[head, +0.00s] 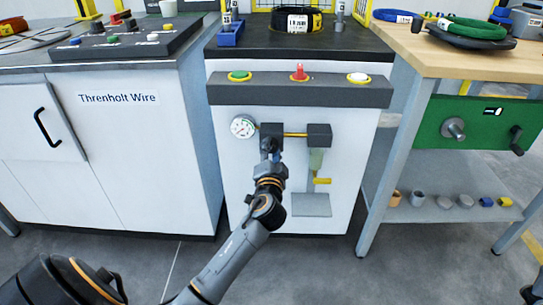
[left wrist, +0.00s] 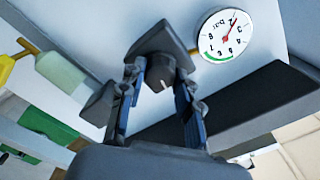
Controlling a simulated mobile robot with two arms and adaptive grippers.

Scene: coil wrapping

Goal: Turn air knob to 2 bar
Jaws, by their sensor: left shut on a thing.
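The air unit is on the white front panel of the middle cabinet. Its dark knob (left wrist: 161,72) with a pale mark shows between my fingers in the left wrist view. My left gripper (head: 270,146) is in front of the regulator block (head: 272,129) and shut on the knob; its fingers hide the knob in the head view. The round white pressure gauge (head: 243,127) is left of the block. It also shows turned over in the left wrist view (left wrist: 225,36), with a red needle and a green arc; the exact reading is hard to tell. My right gripper is not in view.
A grey box (head: 319,135) joined by a brass pipe, a pale bowl (head: 316,160) and a yellow valve handle (head: 322,181) are right of the knob. A button ledge (head: 335,94) juts out above. A wooden bench (head: 450,60) stands at right.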

